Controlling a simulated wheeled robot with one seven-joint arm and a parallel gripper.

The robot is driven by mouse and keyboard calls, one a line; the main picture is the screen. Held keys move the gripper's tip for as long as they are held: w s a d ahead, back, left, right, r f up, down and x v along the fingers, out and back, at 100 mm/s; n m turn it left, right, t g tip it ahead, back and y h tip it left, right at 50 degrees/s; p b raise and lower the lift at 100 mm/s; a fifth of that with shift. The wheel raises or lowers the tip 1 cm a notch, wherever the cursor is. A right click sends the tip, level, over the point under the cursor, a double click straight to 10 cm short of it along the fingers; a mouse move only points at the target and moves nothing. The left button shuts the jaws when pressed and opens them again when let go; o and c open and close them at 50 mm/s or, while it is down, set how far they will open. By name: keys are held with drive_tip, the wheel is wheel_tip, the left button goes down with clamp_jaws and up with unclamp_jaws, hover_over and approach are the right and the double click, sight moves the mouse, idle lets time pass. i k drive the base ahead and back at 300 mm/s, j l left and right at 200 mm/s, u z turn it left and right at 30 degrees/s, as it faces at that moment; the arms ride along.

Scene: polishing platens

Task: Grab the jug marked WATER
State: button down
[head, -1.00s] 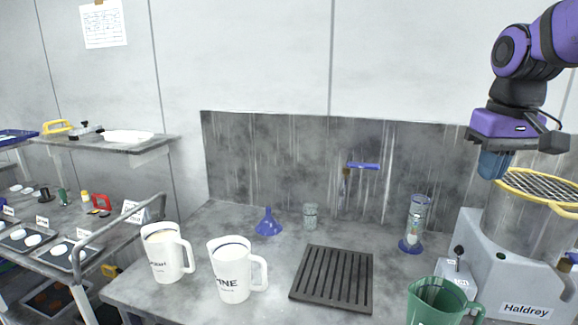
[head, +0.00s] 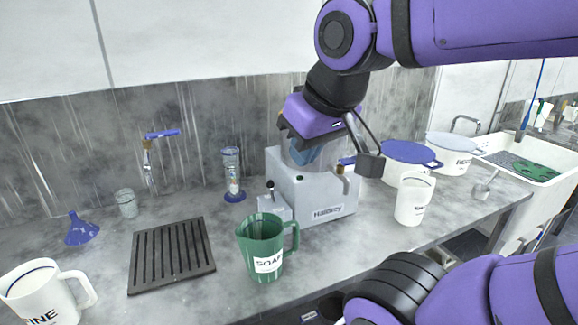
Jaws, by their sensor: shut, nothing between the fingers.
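No jug in view shows a readable WATER label. A white jug (head: 413,200) stands on the bench right of the Haldrey machine, with no readable marking on the side I see. A green jug (head: 262,250) marked SOAP stands in front of the machine. A white jug (head: 42,295) with a label ending in INE is at the lower left, partly cut off. My gripper (head: 306,153) is shut and empty, pointing down in front of the machine's upper part, apart from all the jugs. Its fingertips are small and partly hidden.
The Haldrey machine (head: 325,197) stands mid-bench. A dark slatted rack (head: 170,254), blue funnel (head: 81,231), clear glass (head: 127,205) and blue-based cylinder (head: 233,178) are left.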

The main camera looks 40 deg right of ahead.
sight(415, 190)
drive_tip(key=z, duration=1.8)
drive_tip(key=i+l, duration=0.2)
drive_tip(key=l, duration=0.2)
drive_tip(key=i+l+u, duration=0.1)
drive_tip(key=l, duration=0.25)
drive_tip(key=i+l, duration=0.3)
drive_tip(key=l, duration=0.1)
